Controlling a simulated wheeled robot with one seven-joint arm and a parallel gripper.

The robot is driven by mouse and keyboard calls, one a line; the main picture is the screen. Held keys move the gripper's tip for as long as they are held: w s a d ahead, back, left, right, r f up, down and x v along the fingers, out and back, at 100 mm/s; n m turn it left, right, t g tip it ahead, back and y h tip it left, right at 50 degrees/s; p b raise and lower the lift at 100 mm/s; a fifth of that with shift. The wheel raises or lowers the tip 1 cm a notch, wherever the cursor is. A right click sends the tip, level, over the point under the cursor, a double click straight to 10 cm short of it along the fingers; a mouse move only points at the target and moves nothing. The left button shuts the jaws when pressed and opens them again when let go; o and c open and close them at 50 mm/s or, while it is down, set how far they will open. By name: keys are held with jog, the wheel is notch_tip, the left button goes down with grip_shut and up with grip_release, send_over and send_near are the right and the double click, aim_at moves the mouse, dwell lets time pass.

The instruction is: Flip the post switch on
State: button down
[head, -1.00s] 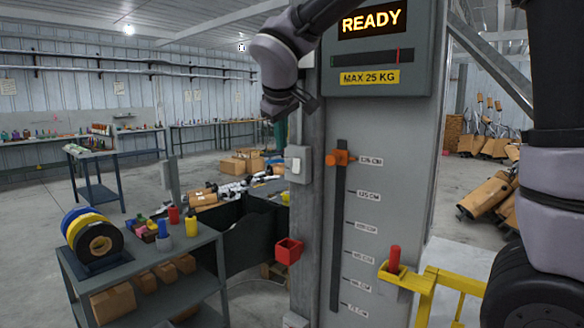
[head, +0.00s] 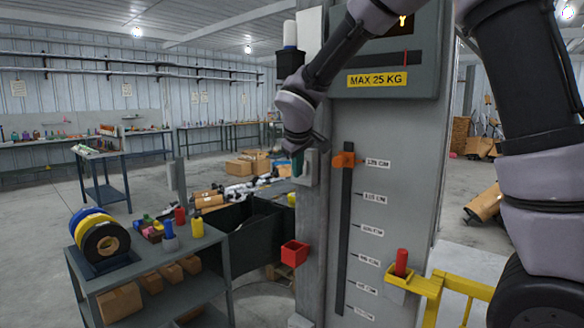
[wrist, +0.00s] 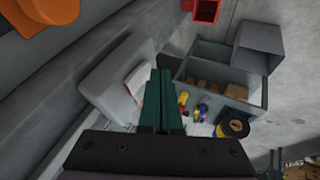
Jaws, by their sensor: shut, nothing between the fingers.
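The post switch (head: 309,167) is a pale box on the left face of the grey post (head: 390,180). In the wrist view its grey housing (wrist: 108,88) carries a white rocker (wrist: 137,78), partly hidden by my fingers. My gripper (head: 298,163) is shut and empty, its green fingers pointing down beside the switch. In the wrist view the closed fingertips (wrist: 160,74) overlap the rocker's right edge. I cannot tell whether they touch it or which way the rocker is set.
An orange slider (head: 345,160) sits on the post's height scale. A red box (head: 294,253) sticks out below the switch. A shelf cart with spools (head: 100,245) stands at left. A yellow rail (head: 450,285) is at right.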

jog(key=shift+w+d, duration=0.15)
jog(key=shift+w+d+f, duration=0.1)
jog(key=shift+w, duration=0.05)
dwell(0.4)
